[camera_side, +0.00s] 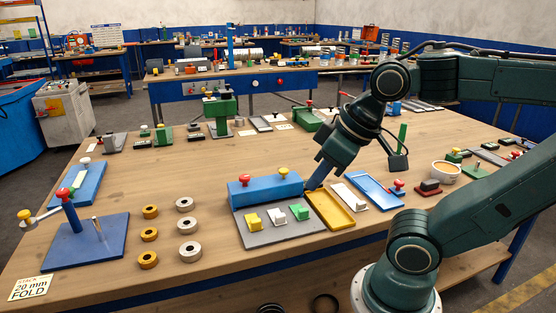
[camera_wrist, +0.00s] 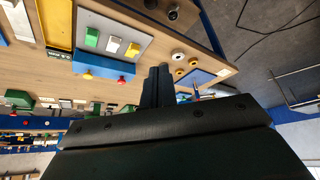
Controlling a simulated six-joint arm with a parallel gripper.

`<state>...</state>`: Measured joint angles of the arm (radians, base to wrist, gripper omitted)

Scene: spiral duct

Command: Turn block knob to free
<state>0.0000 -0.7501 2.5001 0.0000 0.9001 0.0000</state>
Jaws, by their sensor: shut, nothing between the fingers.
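The blue block (camera_side: 265,193) stands at the back of a grey plate on the wooden table. A red knob (camera_side: 245,179) is on its left end and a yellow knob (camera_side: 283,172) near its right end. The wrist view also shows the blue block (camera_wrist: 101,65), with the red knob (camera_wrist: 121,79) and yellow knob (camera_wrist: 82,77). I cannot tell which knob is the block knob, or read its setting. My gripper (camera_side: 312,186) is shut and empty, pointing down just right of the block, apart from both knobs. Its dark fingers (camera_wrist: 160,70) show in the wrist view.
A grey plate (camera_side: 260,237) holds yellow, white and green pieces. A yellow tray (camera_side: 330,211) and a blue tray (camera_side: 373,190) lie to the right. Several rings and a blue stand (camera_side: 85,242) are to the left. Bare wood lies behind the block.

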